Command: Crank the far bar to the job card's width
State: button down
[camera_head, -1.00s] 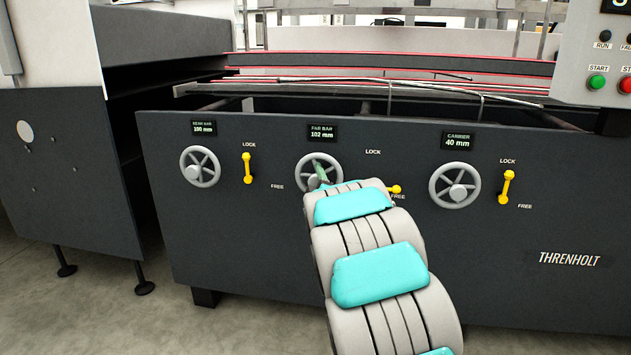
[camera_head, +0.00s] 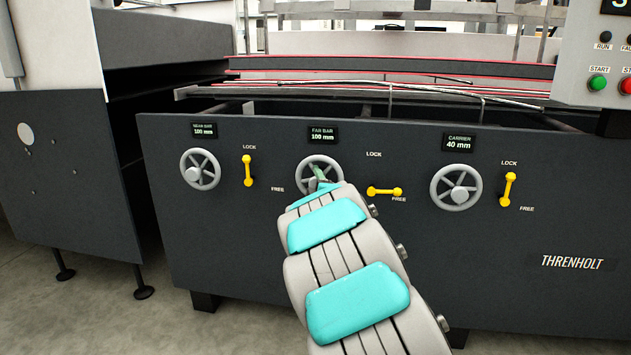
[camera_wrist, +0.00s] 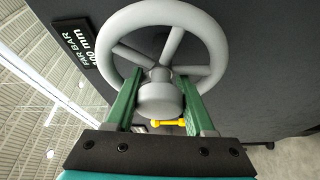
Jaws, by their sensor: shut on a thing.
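The far bar handwheel (camera_head: 318,172) is a grey spoked wheel, the middle of three on the dark front panel. Its display (camera_head: 322,136) reads 100 mm. My gripper (camera_wrist: 158,100) is shut on the wheel's grey hub, with one green finger on each side; the rim stands beyond the fingers in the wrist view. In the head view my arm hides the lower part of this wheel. The far bar's yellow lock lever (camera_head: 384,191) lies horizontal beside FREE. No job card can be made out.
The near bar wheel (camera_head: 200,169) at left reads 100 mm; its yellow lever (camera_head: 247,170) stands upright at LOCK. The carrier wheel (camera_head: 456,187) at right reads 40 mm, with its lever (camera_head: 508,189) upright. A control box (camera_head: 603,60) with start and stop buttons hangs at upper right.

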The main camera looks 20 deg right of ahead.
jog(key=c, duration=0.6)
grip_release()
jog(key=shift+f, duration=0.1)
jog(key=shift+o, duration=0.2)
jog(key=v, duration=0.7)
jog(key=shift+s, duration=0.4)
